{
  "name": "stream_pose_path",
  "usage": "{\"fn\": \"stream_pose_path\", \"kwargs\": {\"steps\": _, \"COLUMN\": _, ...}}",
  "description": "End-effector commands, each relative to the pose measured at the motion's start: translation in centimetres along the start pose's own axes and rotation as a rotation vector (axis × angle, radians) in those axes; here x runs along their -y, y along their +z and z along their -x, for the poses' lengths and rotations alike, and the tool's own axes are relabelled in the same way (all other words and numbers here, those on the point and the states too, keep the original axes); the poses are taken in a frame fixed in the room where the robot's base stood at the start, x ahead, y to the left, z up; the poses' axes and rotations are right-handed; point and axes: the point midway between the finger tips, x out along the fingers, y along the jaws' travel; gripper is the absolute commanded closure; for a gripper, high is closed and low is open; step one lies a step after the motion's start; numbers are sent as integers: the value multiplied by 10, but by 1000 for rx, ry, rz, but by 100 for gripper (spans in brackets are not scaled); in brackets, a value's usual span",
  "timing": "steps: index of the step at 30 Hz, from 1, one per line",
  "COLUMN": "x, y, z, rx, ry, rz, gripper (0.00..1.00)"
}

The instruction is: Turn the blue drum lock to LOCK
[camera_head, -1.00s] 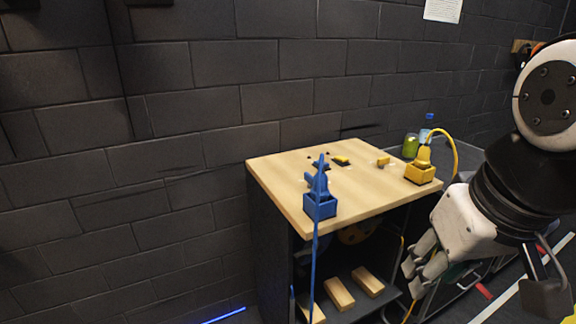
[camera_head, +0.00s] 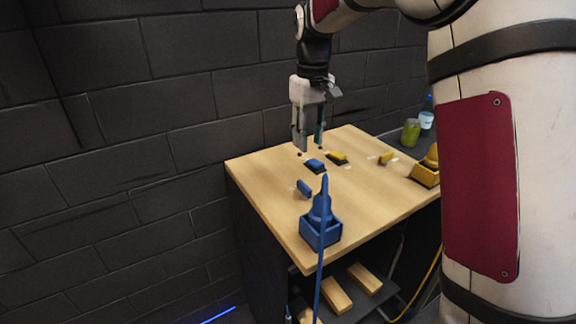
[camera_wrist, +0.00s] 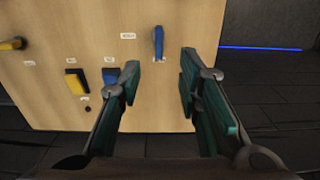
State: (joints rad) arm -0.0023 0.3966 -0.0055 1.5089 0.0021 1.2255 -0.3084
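The blue drum lock appears to be the small blue bar-shaped handle (camera_head: 304,188) on the left part of the wooden tabletop. In the wrist view the blue handle (camera_wrist: 158,42) points up and down in the picture. A small white label lies on its left and another below it; I cannot read them surely. My gripper (camera_head: 310,149) points down above the back of the tabletop, behind the handle. In the wrist view my gripper (camera_wrist: 158,72) is open and empty. The handle shows ahead between the two fingers, apart from them.
A blue button (camera_head: 315,165) and a yellow button (camera_head: 337,158) lie below the gripper. A yellow handle (camera_head: 386,159) is to the right. A blue plug (camera_head: 320,220) with a cable stands upright at the front. A dark brick wall (camera_head: 150,130) stands behind and left.

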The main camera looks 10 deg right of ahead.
Motion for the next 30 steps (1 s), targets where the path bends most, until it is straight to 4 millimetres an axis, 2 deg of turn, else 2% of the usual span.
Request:
{"fn": "stream_pose_path", "kwargs": {"steps": 3, "x": -2, "y": -7, "z": -6, "rx": 10, "ry": -3, "rz": 9, "gripper": 68}}
{"fn": "stream_pose_path", "kwargs": {"steps": 8, "x": -2, "y": -7, "z": -19, "rx": 14, "ry": -5, "rz": 11, "gripper": 68}}
{"fn": "stream_pose_path", "kwargs": {"steps": 24, "x": -1, "y": -5, "z": -117, "rx": 15, "ry": -5, "rz": 9, "gripper": 68}}
{"fn": "stream_pose_path", "kwargs": {"steps": 30, "x": -2, "y": -6, "z": -138, "rx": 11, "ry": -4, "rz": 9, "gripper": 68}}
